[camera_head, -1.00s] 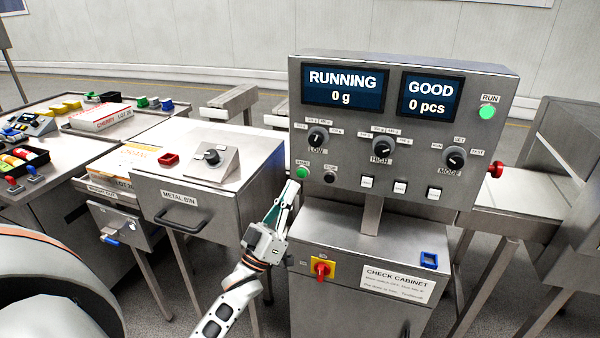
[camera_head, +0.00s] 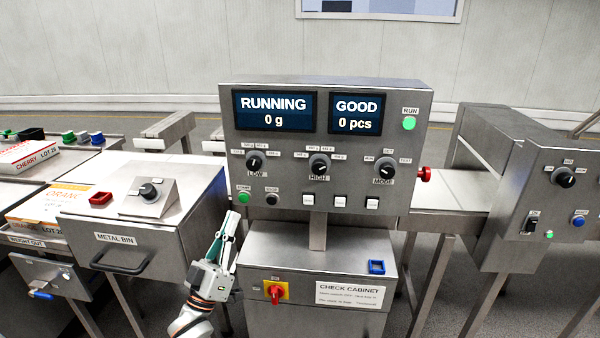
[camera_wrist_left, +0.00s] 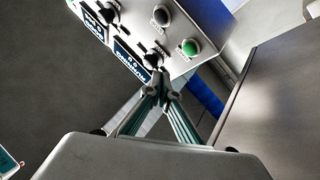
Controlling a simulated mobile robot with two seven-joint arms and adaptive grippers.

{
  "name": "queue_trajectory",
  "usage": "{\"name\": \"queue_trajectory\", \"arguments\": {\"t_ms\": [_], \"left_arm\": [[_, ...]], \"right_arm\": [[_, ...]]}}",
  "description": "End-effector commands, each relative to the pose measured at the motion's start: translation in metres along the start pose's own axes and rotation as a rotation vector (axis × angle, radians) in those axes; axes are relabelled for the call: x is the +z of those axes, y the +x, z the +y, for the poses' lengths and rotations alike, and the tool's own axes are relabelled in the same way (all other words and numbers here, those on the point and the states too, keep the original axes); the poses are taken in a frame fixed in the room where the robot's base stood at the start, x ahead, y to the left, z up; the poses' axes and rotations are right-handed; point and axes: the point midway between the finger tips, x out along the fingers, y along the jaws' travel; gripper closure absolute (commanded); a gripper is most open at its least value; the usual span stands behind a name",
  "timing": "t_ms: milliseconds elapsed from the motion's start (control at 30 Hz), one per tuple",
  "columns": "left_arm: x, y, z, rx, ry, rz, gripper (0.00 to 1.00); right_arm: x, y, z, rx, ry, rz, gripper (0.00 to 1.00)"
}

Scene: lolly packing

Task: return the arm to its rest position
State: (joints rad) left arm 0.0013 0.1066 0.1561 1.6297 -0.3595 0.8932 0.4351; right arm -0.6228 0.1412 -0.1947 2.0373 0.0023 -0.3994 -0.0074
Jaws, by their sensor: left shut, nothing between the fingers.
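My left gripper (camera_head: 230,216) is at the lower left of the check cabinet's control panel (camera_head: 330,150) in the head view. Its fingers point up, just below the green start button (camera_head: 244,198). In the left wrist view the fingertips (camera_wrist_left: 160,82) meet with nothing between them. The green button (camera_wrist_left: 190,47) shows beyond them, apart from the tips. The displays read "RUNNING 0 g" and "GOOD 0 pcs", and the green RUN lamp (camera_head: 409,123) looks lit. My right gripper is not in view.
The check cabinet (camera_head: 320,250) with a red switch (camera_head: 275,293) stands close on the right. Another control box (camera_head: 555,200) is at far right.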

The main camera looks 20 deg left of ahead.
Motion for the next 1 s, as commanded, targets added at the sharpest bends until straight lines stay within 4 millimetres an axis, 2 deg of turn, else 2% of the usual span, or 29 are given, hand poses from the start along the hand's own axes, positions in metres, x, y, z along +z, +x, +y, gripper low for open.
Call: {"name": "queue_trajectory", "arguments": {"t_ms": [167, 267, 333, 467, 500, 633, 700, 800, 900, 1000], "left_arm": [[0.007, -0.006, 0.002, -0.011, 0.011, -0.032, 1.00], [0.028, -0.024, 0.007, -0.043, 0.050, -0.130, 1.00], [0.051, -0.049, 0.014, -0.074, 0.093, -0.247, 1.00], [0.098, -0.116, 0.035, -0.114, 0.188, -0.523, 1.00], [0.111, -0.140, 0.042, -0.119, 0.214, -0.610, 1.00], [0.139, -0.220, 0.072, -0.104, 0.288, -0.882, 1.00], [0.147, -0.262, 0.090, -0.082, 0.318, -1.015, 1.00], [0.151, -0.313, 0.113, -0.042, 0.349, -1.174, 1.00], [0.150, -0.351, 0.131, -0.003, 0.367, -1.288, 1.00], [0.148, -0.374, 0.142, 0.025, 0.377, -1.355, 1.00]], "right_arm": [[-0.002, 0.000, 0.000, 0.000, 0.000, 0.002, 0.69], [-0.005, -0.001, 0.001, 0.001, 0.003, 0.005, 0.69], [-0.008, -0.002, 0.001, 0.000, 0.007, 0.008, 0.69], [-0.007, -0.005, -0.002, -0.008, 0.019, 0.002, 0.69], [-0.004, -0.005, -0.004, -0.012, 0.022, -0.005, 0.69], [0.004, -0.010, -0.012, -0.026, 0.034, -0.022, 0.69], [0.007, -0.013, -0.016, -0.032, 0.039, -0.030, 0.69], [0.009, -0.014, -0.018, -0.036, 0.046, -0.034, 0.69], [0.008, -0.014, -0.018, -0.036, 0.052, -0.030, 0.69], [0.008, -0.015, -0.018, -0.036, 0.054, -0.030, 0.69]]}}
